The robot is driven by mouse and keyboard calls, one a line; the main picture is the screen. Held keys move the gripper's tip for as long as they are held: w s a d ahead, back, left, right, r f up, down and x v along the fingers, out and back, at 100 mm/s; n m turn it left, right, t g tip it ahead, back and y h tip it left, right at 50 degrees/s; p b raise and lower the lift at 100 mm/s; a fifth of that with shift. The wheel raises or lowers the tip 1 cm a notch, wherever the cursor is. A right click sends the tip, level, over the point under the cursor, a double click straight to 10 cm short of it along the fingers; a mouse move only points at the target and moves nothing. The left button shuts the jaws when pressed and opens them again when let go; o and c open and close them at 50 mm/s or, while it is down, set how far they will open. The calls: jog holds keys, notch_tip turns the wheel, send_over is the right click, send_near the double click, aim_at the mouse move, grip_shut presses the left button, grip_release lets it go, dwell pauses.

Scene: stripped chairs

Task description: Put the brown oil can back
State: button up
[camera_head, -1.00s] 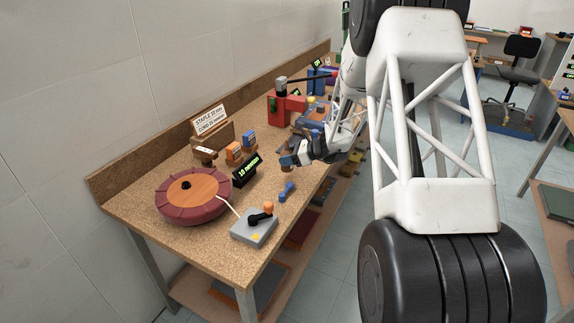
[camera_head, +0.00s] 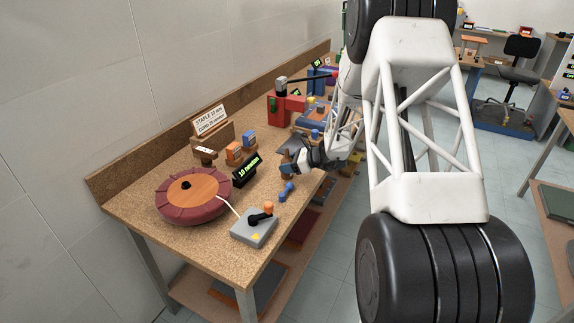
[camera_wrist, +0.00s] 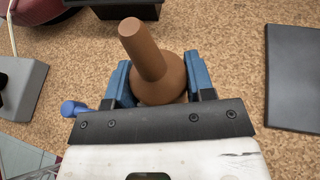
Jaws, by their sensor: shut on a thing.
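The brown oil can (camera_wrist: 160,75) is between the two blue fingers of my gripper (camera_wrist: 160,85) in the wrist view. It has a wide round body and a thick spout that points up and away. My gripper is shut on its body. In the head view my gripper (camera_head: 291,160) is over the right part of the workbench (camera_head: 160,230), with the small brown can (camera_head: 287,157) at its fingertips. The can's base is hidden, so I cannot tell whether it touches the bench.
A dark flat plate (camera_wrist: 294,78) lies right of my gripper in the wrist view. A blue dumbbell-shaped tool (camera_head: 286,191), a grey joystick box (camera_head: 254,228), a black display (camera_head: 246,171) and a round red turntable (camera_head: 193,196) stand nearby.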

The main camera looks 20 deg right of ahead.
jog(key=shift+f, duration=0.15)
jog(key=o, duration=1.1)
jog(key=v, duration=1.2)
jog(key=shift+r, duration=0.2)
